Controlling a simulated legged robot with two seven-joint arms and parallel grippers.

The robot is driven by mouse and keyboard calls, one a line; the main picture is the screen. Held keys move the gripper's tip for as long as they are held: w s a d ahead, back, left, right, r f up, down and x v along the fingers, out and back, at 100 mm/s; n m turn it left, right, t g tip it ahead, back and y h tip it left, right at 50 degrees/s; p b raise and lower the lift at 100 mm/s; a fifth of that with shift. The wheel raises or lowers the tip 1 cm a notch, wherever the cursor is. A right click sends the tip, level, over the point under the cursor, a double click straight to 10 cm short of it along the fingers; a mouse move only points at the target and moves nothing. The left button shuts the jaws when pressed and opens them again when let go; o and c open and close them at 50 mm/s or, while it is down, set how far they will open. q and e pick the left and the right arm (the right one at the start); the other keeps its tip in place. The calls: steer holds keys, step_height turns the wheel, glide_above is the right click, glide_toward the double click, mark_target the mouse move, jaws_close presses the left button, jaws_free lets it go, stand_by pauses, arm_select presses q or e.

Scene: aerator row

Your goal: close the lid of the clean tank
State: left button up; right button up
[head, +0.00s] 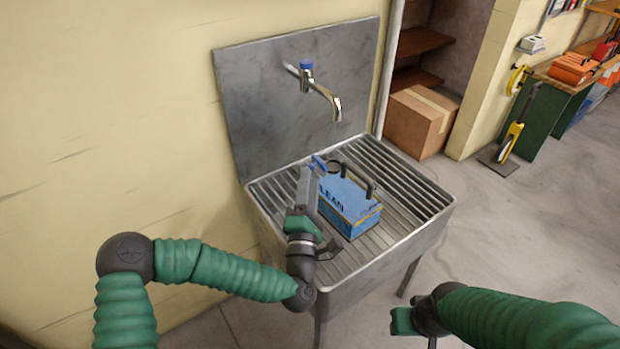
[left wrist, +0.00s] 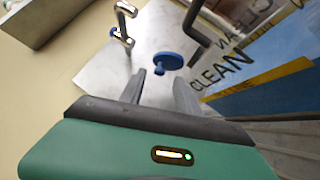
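The clean tank (head: 348,205) is a blue box marked CLEAN, with a yellow stripe and dark handles, upright on the sink's slatted top. Its blue lid (head: 318,162) shows raised at the tank's far left, beside a dark ring (head: 334,168). In the left wrist view the lid (left wrist: 170,62) is a round blue disc with a knob, just past the fingertips. My left gripper (head: 307,178) is at the tank's left side, fingers apart with a gap between them (left wrist: 161,90). Whether it touches the lid I cannot tell. My right gripper (head: 420,322) is low at right, away from the tank, fingers mostly hidden.
The metal sink (head: 405,240) has a raised rim and a tall backsplash (head: 250,100). A tap (head: 322,92) juts out above the tank. A cardboard box (head: 420,120) stands behind the sink. The slats right of the tank are clear.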

arm_select(q)
steer(key=shift+x, duration=1.2)
steer(key=shift+s+d, duration=0.1)
jaws_close()
